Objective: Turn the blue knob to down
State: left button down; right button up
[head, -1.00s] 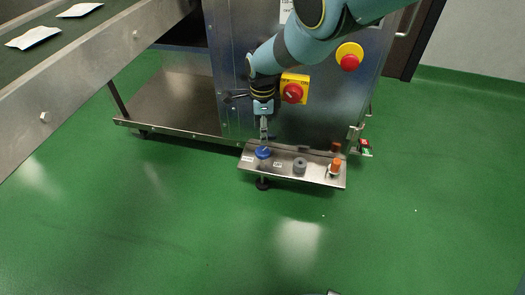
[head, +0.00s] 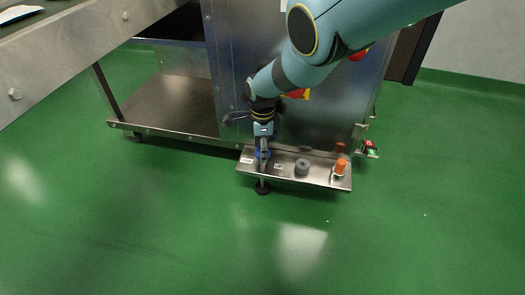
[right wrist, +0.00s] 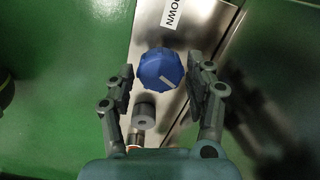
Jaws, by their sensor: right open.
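The blue knob (right wrist: 160,70) sits on a narrow steel panel (right wrist: 150,35) between the open fingers of my right gripper (right wrist: 162,90). A pale pointer mark lies on its face, slanting. I see a gap on the left side of the knob; the right finger is closer to it. A label reading "DOWN" (right wrist: 174,12) is on the panel beside the knob. In the head view my right gripper (head: 263,157) is over the panel's left end and mostly hides the blue knob. My left gripper is not in view.
On the same panel stand a grey knob (head: 302,167) and an orange-topped knob (head: 340,167) to the right. The steel machine cabinet (head: 330,115) rises behind. A conveyor frame (head: 90,45) crosses the upper left. The green floor (head: 150,220) in front is clear.

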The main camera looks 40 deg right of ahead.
dwell(0.3)
jog(key=c, duration=0.9)
